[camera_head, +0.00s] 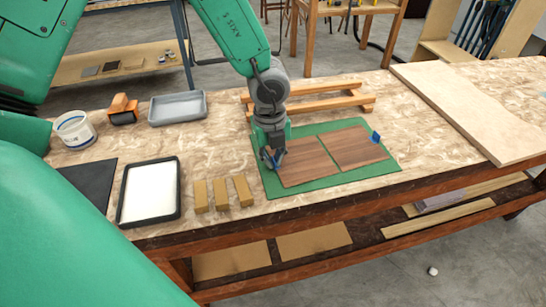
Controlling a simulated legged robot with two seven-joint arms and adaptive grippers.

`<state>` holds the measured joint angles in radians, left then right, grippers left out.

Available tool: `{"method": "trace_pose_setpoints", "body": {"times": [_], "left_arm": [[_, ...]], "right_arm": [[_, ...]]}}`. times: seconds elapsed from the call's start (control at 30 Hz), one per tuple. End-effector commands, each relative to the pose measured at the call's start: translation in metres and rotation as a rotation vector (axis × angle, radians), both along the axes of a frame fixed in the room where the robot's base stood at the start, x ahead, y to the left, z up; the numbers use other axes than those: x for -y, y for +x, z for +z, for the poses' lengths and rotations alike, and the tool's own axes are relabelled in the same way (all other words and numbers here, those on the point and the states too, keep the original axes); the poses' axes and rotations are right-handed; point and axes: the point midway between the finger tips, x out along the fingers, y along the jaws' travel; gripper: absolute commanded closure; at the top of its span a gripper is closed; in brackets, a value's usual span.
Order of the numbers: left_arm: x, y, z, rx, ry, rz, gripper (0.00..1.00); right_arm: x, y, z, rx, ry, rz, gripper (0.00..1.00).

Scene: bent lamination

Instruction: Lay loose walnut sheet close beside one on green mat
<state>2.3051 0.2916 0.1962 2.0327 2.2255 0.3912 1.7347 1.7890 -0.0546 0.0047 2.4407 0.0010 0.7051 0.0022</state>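Two flat brown walnut sheets lie on the green mat (267,187) side by side, with a narrow green gap between them. The left sheet (307,164) is partly covered at its left edge by my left gripper (272,160). The right sheet (355,148) has a blue tab (375,137) at its right edge. My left gripper points down at the left sheet's left edge, low over the mat, with a bit of blue beside its fingertips. Whether its fingers are closed on anything is too small to tell. My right gripper is not in view.
Left of the mat lie several tan blocks (222,194), a black-rimmed white tray (150,192), a grey tray (178,108), a white tub (75,130) and an orange-handled tool (122,108). Wooden rails (325,101) lie behind the mat. A pale board (465,110) lies at right.

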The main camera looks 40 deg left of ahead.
Motion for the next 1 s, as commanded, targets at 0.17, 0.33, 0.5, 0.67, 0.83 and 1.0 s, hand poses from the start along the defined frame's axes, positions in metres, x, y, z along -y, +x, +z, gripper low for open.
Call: {"method": "trace_pose_setpoints", "body": {"times": [0.17, 0.33, 0.5, 0.67, 0.83, 1.0], "left_arm": [[0.0002, 0.0003, 0.0004, 0.001, -0.001, -0.001, 1.00], [0.0002, 0.0003, 0.0003, 0.000, 0.000, -0.001, 1.00], [0.0003, 0.0005, 0.0004, 0.000, 0.000, -0.001, 1.00], [0.0014, 0.0015, 0.0012, 0.001, -0.001, -0.001, 1.00], [0.0033, 0.0032, 0.0020, 0.001, -0.001, -0.001, 1.00], [0.0045, 0.0041, 0.0021, 0.001, -0.001, -0.002, 1.00]], "right_arm": [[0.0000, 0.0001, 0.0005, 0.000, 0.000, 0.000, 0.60], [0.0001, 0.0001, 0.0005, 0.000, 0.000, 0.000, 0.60], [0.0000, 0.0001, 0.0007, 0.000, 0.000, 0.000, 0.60], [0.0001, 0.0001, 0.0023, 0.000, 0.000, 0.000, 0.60], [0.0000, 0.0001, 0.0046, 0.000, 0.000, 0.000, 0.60], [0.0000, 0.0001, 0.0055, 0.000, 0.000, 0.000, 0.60]]}}
